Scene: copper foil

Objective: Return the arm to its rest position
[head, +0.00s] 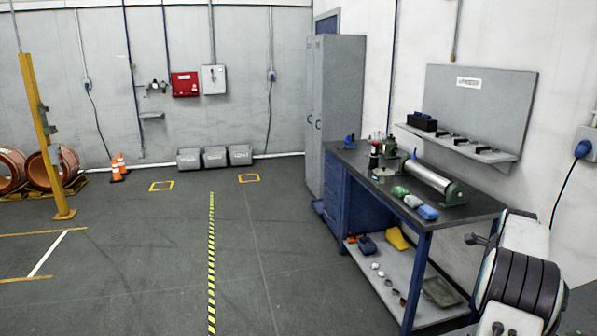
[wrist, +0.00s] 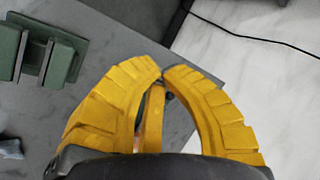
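My gripper (wrist: 162,72) shows in the wrist view with yellow ridged fingers. The two outer fingers curve inward and their tips meet or nearly meet. Another narrow yellow finger-like part stands between them. I see no object held. The gripper hangs above a grey bench top, near its edge. In the head view my white and black arm (head: 520,270) is folded at the lower right, beside the workbench. The gripper itself is not visible there.
The workbench (head: 465,208) holds a green and silver roller machine (head: 428,182) and small items. A green part (wrist: 40,50) lies left of my gripper in the wrist view. A grey locker (head: 340,90) stands behind the bench.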

